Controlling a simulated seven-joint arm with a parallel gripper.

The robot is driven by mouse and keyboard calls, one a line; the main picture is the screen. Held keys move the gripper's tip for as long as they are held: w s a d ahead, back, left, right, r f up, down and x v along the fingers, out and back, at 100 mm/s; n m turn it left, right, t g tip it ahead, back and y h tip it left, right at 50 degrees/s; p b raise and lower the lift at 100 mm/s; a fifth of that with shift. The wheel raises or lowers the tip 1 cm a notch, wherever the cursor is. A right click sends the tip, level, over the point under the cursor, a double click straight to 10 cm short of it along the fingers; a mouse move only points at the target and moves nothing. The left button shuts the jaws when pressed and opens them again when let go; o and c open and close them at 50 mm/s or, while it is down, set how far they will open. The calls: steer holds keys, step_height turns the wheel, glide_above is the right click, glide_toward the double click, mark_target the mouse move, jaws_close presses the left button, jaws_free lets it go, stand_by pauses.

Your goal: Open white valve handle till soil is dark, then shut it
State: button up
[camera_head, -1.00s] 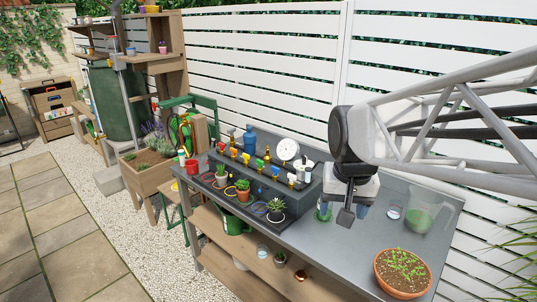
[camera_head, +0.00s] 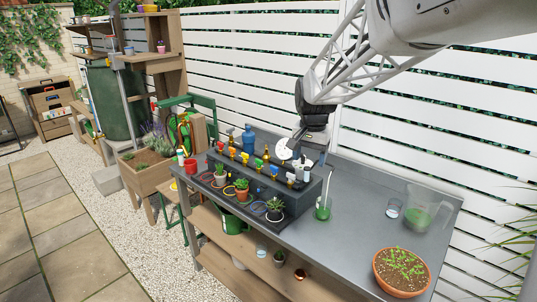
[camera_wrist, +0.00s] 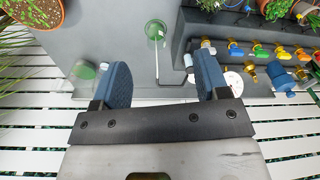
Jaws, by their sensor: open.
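The white valve handle (camera_head: 306,173) stands at the right end of a row of coloured valve handles on the dark stepped block. In the wrist view the white handle (camera_wrist: 206,43) is just beyond the tip of the right-hand finger. My gripper (camera_head: 309,150) is above and behind that end of the block. Its blue fingers are open, with nothing between them (camera_wrist: 163,66).
A green-filled beaker with a rod (camera_head: 322,210) stands right of the block. A small cup (camera_head: 393,210), a clear jug (camera_head: 425,212) and a large terracotta pot (camera_head: 402,272) are farther right. The grey bench (camera_head: 350,235) is bare between them. A slatted fence is behind.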

mark_target(291, 174)
steer(key=w+f+m, duration=0.1)
steer(key=w+f, duration=0.2)
steer(key=w, duration=0.3)
steer(key=w+a+f+m, duration=0.1)
steer(key=w+f, duration=0.2)
steer(key=w, duration=0.3)
steer(key=w+a+f+m+g, duration=0.1)
steer(key=w+f, duration=0.2)
steer(key=w, duration=0.3)
steer(key=shift+w+f, duration=0.3)
steer(key=shift+w, duration=0.1)
steer(key=shift+f, duration=0.15)
steer(key=shift+f, duration=3.75)
steer(key=c, duration=0.9)
